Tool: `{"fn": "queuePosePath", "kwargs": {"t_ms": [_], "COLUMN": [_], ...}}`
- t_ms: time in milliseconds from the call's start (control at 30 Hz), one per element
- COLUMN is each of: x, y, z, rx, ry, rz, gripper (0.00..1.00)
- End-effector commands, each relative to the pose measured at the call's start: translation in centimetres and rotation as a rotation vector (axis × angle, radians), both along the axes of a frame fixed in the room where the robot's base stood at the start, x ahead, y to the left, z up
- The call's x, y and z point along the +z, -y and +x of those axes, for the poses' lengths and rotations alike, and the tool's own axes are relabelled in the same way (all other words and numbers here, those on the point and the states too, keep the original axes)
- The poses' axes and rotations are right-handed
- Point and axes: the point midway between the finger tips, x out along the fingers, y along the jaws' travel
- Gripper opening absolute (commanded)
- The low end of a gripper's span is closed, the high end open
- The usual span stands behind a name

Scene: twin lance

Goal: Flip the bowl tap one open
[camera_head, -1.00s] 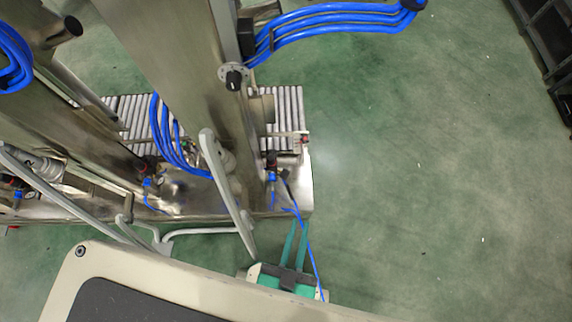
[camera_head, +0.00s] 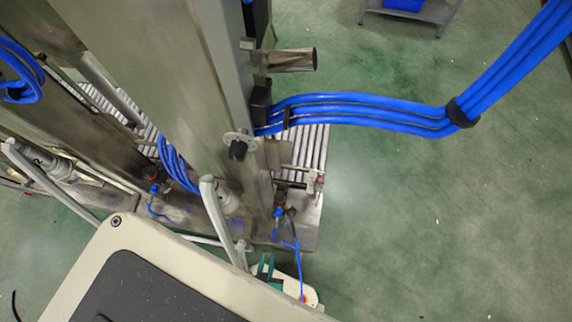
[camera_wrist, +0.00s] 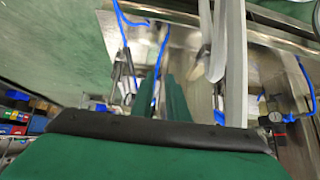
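A round grey tap-like fitting with a dark knob (camera_head: 238,148) sits on the steel column. Small valves with blue fittings (camera_head: 278,212) stand low at the column's foot; similar ones show in the wrist view (camera_wrist: 272,118). I cannot tell which of these is bowl tap one. My gripper (camera_head: 266,264) is low at the bottom of the head view, partly hidden by my own body. Its green fingers look slightly apart, with nothing seen between them. They also show in the wrist view (camera_wrist: 163,100), beside the valves and apart from the knob.
A pale grey lever bar (camera_head: 220,222) stands close to my gripper and fills part of the wrist view (camera_wrist: 236,60). Blue hoses (camera_head: 360,112) run right from the column. A roller conveyor (camera_head: 310,150) lies behind. The green floor at the right is clear.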

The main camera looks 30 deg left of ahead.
Motion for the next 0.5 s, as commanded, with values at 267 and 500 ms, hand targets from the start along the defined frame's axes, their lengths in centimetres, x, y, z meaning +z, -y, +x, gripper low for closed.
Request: {"fn": "queuePosePath", "kwargs": {"t_ms": [267, 500], "x": [-14.9, -22.0], "y": [0.4, 4.8], "z": [-7.5, -9.4], "rx": [0.219, 0.358], "ry": [-0.267, -0.303], "rz": [-0.291, -0.644], "gripper": [0.14, 0.14]}}
